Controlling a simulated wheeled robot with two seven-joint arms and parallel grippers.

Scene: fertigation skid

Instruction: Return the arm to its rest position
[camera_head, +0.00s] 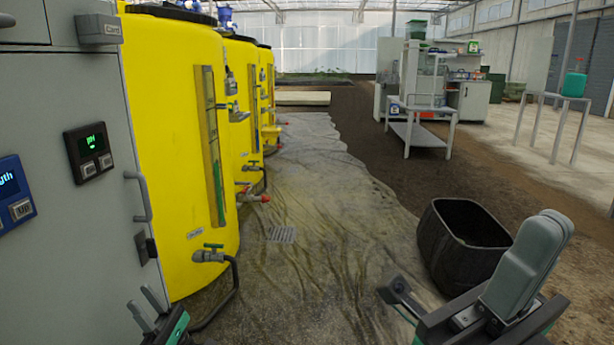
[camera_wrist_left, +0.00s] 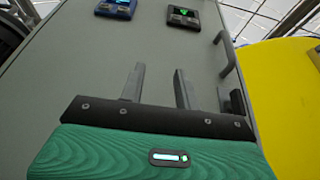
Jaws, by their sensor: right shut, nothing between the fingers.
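My left gripper (camera_head: 147,308) is at the bottom left of the head view, in front of the grey cabinet (camera_head: 72,240). In the left wrist view its two fingers (camera_wrist_left: 157,85) stand apart with nothing between them, and the cabinet face (camera_wrist_left: 90,75) lies beyond them. My right gripper (camera_head: 392,294) is low on the right of the head view, shut and empty.
Yellow tanks (camera_head: 175,130) with valves and a hose (camera_head: 222,305) line the left. The cabinet has a door handle (camera_head: 141,197) and small displays (camera_head: 88,152). A black tub (camera_head: 465,245) is on the floor at right. The wrinkled floor sheet (camera_head: 320,220) between is mostly clear. A bench (camera_head: 420,130) stands farther back.

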